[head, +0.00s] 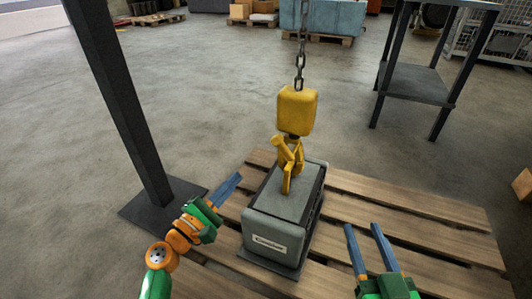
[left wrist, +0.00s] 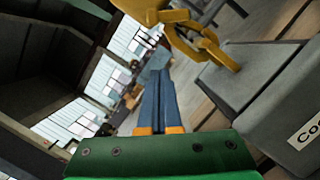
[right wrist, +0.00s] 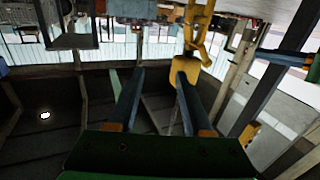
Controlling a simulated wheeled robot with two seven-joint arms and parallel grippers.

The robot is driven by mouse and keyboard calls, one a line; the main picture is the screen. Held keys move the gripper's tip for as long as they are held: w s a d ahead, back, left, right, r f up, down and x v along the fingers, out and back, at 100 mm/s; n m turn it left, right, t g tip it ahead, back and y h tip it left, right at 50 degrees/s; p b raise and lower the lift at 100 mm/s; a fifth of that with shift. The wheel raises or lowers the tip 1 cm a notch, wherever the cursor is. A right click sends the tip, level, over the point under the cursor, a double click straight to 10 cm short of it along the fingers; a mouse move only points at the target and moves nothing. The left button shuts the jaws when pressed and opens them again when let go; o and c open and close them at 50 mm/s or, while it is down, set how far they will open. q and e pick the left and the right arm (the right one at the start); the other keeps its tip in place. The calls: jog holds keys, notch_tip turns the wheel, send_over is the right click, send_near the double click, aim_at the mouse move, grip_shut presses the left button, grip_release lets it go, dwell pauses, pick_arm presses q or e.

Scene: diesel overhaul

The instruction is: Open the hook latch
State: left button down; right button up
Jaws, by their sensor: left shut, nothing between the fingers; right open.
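The yellow hook (head: 297,152) hangs under a yellow block (head: 297,110) on a chain, over the grey cooler (head: 262,220). A short yellow bar, seemingly the latch (head: 279,147), slants at the hook's left side; I cannot tell whether it is closed. The hook also shows in the left wrist view (left wrist: 195,45) and the right wrist view (right wrist: 202,25). My left gripper (head: 238,177) is shut and empty, left of the hook and apart from it. My right gripper (head: 363,227) is open and empty, right of the cooler over the pallet.
The cooler stands on a wooden pallet (head: 425,233) with gaps between its boards. A dark post (head: 120,95) on a flat base plate rises at the left, near my left arm. A dark metal table (head: 415,82) stands behind at the right. The floor between is clear.

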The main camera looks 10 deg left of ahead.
aim_at(288, 148)
notch_tip(288, 148, up, 8)
jog(key=s+t+y+b, duration=0.2)
jog(key=t, duration=0.3)
pick_arm(q)
jog(key=w+d+r+p, duration=0.3)
jog(key=w+d, duration=0.3)
jog(key=w, duration=0.2)
jog(key=shift+d+r, duration=0.25)
jog(key=shift+r, duration=0.25)
pick_arm(e)
notch_tip(288, 148, down, 14)
jog(key=d+g+h, duration=0.1)
jog(key=g+h, duration=0.2)
jog(key=g, duration=0.5)
jog(key=shift+w+f+g, duration=0.15)
jog(key=shift+w+g, duration=0.2)
jog(key=shift+g, duration=0.05)
